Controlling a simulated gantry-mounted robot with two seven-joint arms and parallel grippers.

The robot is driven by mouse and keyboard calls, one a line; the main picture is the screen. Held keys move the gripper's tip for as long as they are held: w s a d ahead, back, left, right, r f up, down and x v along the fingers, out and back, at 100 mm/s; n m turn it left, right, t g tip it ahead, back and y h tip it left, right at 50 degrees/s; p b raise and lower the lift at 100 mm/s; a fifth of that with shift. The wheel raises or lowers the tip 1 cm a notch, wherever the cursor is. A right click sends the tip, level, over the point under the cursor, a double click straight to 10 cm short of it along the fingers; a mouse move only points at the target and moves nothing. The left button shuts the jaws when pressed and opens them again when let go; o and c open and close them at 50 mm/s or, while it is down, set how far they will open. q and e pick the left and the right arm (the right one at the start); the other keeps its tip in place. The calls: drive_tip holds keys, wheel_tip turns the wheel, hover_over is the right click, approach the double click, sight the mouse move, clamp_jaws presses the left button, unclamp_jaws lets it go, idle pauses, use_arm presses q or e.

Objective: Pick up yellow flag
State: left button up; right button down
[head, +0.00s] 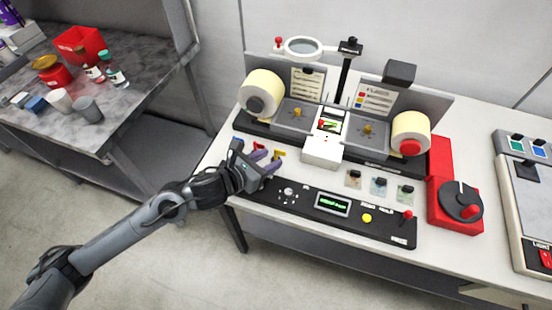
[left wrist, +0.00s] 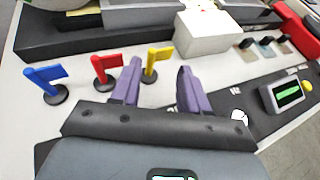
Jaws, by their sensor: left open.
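The yellow flag (left wrist: 156,59) stands upright on a small dark round base in the left wrist view, just beyond and between the fingertips of my left gripper (left wrist: 160,75). In the head view the yellow flag (head: 279,154) shows just past the purple fingers of my left gripper (head: 268,162). My left gripper is open with nothing between its fingers. A red flag (left wrist: 106,66) and a blue flag (left wrist: 46,78) stand in a row to the left of the yellow one. My right gripper is in neither view.
The label rewinder with a left roll (head: 262,92) and a right roll (head: 411,131) stands behind the flags. A black control panel (head: 385,222) lies in front on the white table. A red crank box (head: 440,205) is at the right.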

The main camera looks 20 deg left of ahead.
sight(279, 153)
use_arm(q)
drive_tip(key=shift+x, duration=2.5)
drive_tip(key=shift+r, duration=0.1)
drive_tip(key=shift+c, duration=0.3)
drive_tip(key=c, duration=0.7)
